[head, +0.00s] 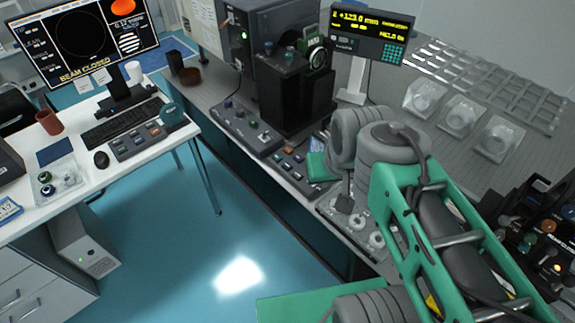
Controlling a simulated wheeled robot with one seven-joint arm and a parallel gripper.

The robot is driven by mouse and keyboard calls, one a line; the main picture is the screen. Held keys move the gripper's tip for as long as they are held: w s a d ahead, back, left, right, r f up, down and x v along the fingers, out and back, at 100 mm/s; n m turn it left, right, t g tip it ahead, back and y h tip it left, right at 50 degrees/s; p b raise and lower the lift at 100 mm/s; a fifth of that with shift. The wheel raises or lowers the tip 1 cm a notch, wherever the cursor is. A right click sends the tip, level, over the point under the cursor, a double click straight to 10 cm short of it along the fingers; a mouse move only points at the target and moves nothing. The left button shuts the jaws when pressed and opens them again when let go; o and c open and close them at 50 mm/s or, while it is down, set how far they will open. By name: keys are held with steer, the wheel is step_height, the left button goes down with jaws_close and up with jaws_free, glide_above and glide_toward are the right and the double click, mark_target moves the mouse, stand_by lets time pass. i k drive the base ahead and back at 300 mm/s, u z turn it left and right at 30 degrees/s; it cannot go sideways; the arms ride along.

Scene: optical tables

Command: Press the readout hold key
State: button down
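The readout (372,33) is a dark box on a pale stand at the back of the bench. Its yellow display shows about +123.0 mm and a word that looks like HELD. A small block of teal keys (392,54) is at its lower right; their labels are too small to read. My grey and green arm reaches over the bench in front of the readout's stand. The end of my arm is mostly hidden behind its own links, and my gripper's fingertips cannot be made out. I see no clear contact with the readout.
A control box with coloured keys (292,163) lies close to my arm, beside another control box (240,126). A tall black instrument (290,95) stands behind them. Several clear round-topped mounts (460,115) are at right. A desk with a monitor (85,40) stands left, across open floor.

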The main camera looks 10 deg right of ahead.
mark_target(286, 167)
steer(key=k, duration=1.3)
steer(key=u, duration=0.8)
steer(key=i, duration=0.7)
steer(key=u, duration=0.8)
steer(key=i, duration=0.9)
steer(key=z, duration=0.8)
steer(key=i, duration=0.85)
steer(key=z, duration=0.95)
